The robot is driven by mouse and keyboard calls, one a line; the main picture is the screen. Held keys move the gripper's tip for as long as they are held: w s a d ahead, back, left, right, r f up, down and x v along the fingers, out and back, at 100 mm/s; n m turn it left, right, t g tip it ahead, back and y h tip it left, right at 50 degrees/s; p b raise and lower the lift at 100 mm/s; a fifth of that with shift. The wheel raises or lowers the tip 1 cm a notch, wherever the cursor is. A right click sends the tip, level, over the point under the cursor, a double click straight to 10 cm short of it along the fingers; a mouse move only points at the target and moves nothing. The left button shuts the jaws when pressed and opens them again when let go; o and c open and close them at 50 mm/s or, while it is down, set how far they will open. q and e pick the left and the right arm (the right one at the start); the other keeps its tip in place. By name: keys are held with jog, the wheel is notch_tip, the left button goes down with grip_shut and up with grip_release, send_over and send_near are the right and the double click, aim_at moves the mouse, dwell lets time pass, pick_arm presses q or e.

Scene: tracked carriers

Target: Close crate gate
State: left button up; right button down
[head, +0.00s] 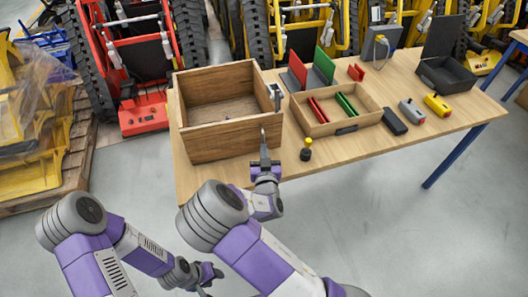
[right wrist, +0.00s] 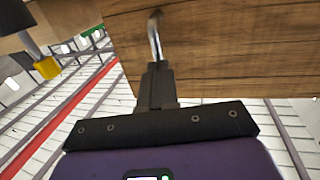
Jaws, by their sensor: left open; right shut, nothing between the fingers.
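A wooden open-topped crate (head: 222,144) stands on the left part of the table. A grey metal fitting (head: 275,92) sits at its right side; I cannot tell which wall is the gate. My right gripper (head: 264,152) is shut and empty at the crate's front right corner. In the right wrist view its closed fingers (right wrist: 157,80) point at a wooden panel (right wrist: 220,45), with a bent metal handle (right wrist: 154,35) just beyond the tips; whether they touch is unclear. My left gripper (head: 207,274) is low in front of the table, away from the crate.
On the table (head: 340,155), a small yellow-and-black object (head: 306,150) stands right of my right gripper. A shallow wooden tray (head: 318,128) with red and green pieces lies further right. A black open box (head: 445,75) is at the far right. The table's front strip is mostly clear.

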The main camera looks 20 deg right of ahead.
jog(key=shift+w, duration=0.1)
pick_arm(q)
jog(key=shift+s+f+b, duration=0.15)
jog(key=shift+f+b, duration=0.1)
jog(key=shift+b, duration=0.05)
pick_arm(e)
jog(key=shift+x, duration=0.8)
jog(key=shift+d+r, duration=0.1)
jog(key=shift+r, duration=0.1)
pick_arm(q)
jog(key=r+p, duration=0.2)
jog(key=s+r+p, duration=0.1)
jog(key=r+p, duration=0.1)
jog(key=shift+d, duration=0.15)
pick_arm(e)
jog(key=v, duration=1.4)
jog(key=shift+s+d+f, duration=0.2)
jog(key=shift+s+d, duration=0.05)
